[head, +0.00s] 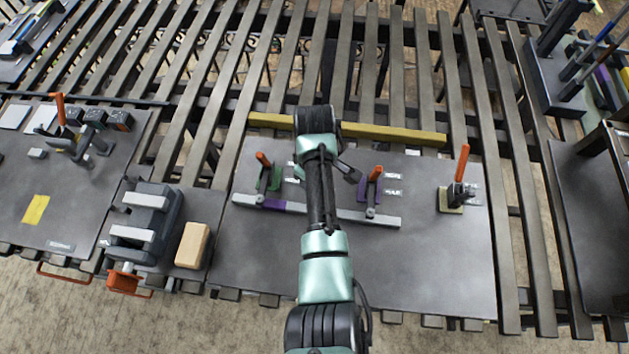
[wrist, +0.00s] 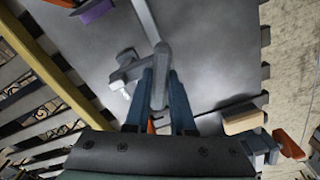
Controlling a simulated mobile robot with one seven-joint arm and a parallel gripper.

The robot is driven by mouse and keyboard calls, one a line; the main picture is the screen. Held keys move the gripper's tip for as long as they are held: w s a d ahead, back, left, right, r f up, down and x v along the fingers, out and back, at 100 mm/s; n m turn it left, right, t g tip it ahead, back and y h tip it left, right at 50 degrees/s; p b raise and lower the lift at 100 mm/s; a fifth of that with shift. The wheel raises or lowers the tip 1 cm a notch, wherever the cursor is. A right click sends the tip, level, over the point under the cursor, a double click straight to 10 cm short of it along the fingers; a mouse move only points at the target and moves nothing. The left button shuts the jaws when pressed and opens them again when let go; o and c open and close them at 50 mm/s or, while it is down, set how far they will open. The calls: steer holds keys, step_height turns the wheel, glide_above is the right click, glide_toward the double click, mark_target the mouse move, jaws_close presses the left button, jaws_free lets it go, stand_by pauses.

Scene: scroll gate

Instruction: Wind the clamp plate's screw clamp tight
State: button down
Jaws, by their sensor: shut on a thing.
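The clamp plate (head: 430,260) is a large dark grey board in the middle of the head view. My gripper (wrist: 163,80) shows in the wrist view, its two blue fingers shut on a narrow grey part that appears to belong to the screw clamp (wrist: 130,72). That clamp has a grey body and a pale end to the left of the fingers. A grey bar runs up from it. In the head view my arm hides the fingers and the screw clamp. How far the screw is wound cannot be told.
Clamps with orange handles and green (head: 275,180), purple (head: 361,190) and yellow (head: 450,200) bases stand on the plate. A yellow bar (head: 400,134) lies along its back edge. A wooden block (head: 192,245) and a grey vise (head: 147,225) stand left. The plate's front right is clear.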

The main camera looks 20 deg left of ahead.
steer(key=m, duration=0.3)
steer(key=shift+w+r+m+p, duration=0.15)
steer(key=shift+r+m+p, duration=0.15)
steer(key=shift+p, duration=0.1)
steer(key=shift+w+m+p, duration=0.1)
steer(key=shift+m+p, duration=0.2)
steer(key=shift+m, duration=1.7)
steer(key=c, duration=1.1)
jaws_free()
steer(key=o, duration=0.3)
steer(key=shift+s+f, duration=0.15)
steer(key=shift+s, duration=0.05)
steer(key=shift+o, duration=0.2)
step_height(320, 180, up, 13)
steer(key=shift+b, duration=0.4)
